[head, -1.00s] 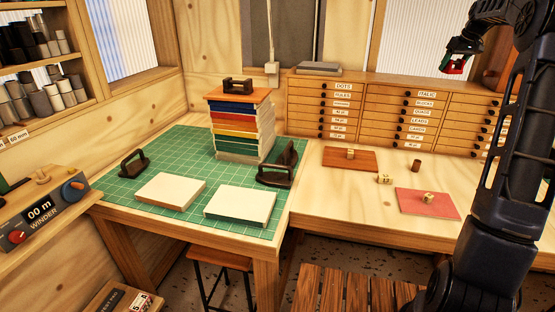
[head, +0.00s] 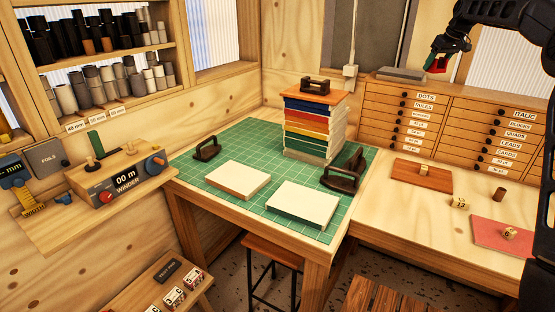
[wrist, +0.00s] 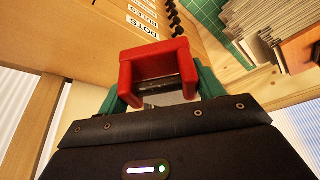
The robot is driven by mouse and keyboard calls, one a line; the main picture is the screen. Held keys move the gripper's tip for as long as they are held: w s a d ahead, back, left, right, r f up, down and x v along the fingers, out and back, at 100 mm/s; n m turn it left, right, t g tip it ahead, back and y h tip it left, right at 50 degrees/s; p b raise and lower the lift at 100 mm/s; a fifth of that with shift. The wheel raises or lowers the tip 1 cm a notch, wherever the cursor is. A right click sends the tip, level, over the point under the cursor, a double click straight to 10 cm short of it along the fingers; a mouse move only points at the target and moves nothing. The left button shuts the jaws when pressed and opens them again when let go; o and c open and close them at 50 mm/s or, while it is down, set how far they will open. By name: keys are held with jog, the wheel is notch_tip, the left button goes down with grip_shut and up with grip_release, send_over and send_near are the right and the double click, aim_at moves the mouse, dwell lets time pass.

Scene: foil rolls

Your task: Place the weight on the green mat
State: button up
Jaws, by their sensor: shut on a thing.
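The green mat (head: 240,205) covers the left table. Dark weights with handles are on it: one (head: 206,150) at its left, one or two overlapping (head: 340,181) at its right beside the book stack (head: 314,130). A similar weight (head: 316,86) sits on top of the stack. My gripper (head: 437,64) is high at the upper right, over the drawer cabinet and away from the mat. In the wrist view its green fingers (wrist: 160,86) are on either side of a red U-shaped piece (wrist: 152,51). I cannot tell whether this piece is a weight.
Two pale blocks (head: 238,180) (head: 303,204) lie on the mat's front. The winder (head: 120,180) is at left. The drawer cabinet (head: 400,120) and boards (head: 421,174) are at right. A stool (head: 275,252) stands at the table front. Bare mat shows between the blocks and stack.

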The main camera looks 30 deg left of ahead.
jog(key=s+a+n, duration=0.1)
jog(key=s+a, duration=0.2)
jog(key=a, duration=0.6)
jog(key=s+a+n, duration=0.1)
jog(key=s+a, duration=0.2)
jog(key=a, duration=0.5)
jog(key=n+g+y, duration=0.1)
jog(key=n+g, duration=0.2)
jog(key=n, duration=0.3)
send_over(261, 165)
jog(key=d, duration=0.2)
jog(key=f, duration=3.9)
jog(key=shift+a, duration=0.4)
jog(key=o, duration=1.4)
jog(key=shift+f, duration=0.1)
